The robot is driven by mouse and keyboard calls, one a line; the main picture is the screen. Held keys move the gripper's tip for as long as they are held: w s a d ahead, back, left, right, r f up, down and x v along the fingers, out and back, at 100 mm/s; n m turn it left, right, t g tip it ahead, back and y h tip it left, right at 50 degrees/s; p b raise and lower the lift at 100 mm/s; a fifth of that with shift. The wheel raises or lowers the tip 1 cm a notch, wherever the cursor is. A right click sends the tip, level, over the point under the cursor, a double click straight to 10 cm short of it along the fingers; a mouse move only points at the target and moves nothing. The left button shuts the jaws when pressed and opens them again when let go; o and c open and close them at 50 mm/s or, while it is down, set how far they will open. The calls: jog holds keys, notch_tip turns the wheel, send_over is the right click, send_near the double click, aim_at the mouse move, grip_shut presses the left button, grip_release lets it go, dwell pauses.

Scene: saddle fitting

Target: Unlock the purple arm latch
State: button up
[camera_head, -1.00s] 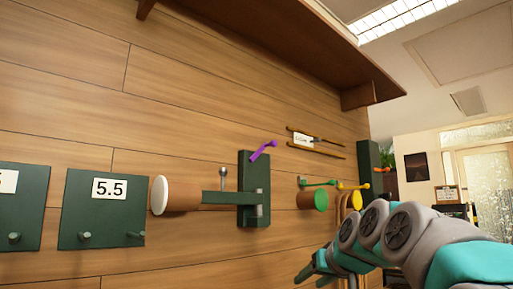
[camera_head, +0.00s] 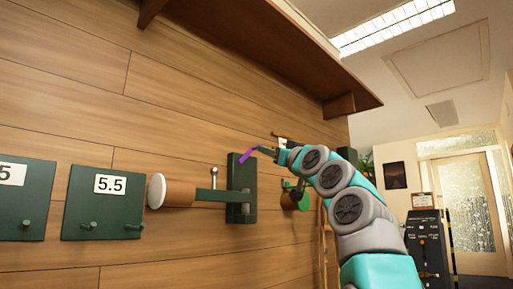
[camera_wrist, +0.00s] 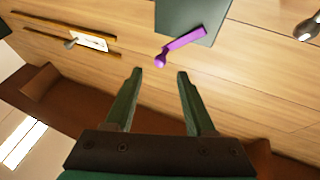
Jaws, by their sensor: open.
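The purple arm latch (camera_head: 247,154) is a small lever at the top of a dark green wall bracket (camera_head: 241,205). It tilts up to the right in the head view.
A brown roller with a white end (camera_head: 158,191) sticks out left from the bracket, with a silver knob (camera_head: 213,172) above its arm. Green boards (camera_head: 103,204) hang at left. A wooden shelf (camera_head: 270,50) overhangs above. A green-ended roller (camera_head: 296,199) is partly behind my arm.

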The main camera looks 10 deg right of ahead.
jog(key=p+x, duration=0.6)
jog(key=x, duration=0.1)
jog(key=shift+w+a+r+p, duration=0.1)
jog(key=shift+w+p, duration=0.05)
jog(key=shift+p, duration=0.2)
grip_shut()
dwell(1.1)
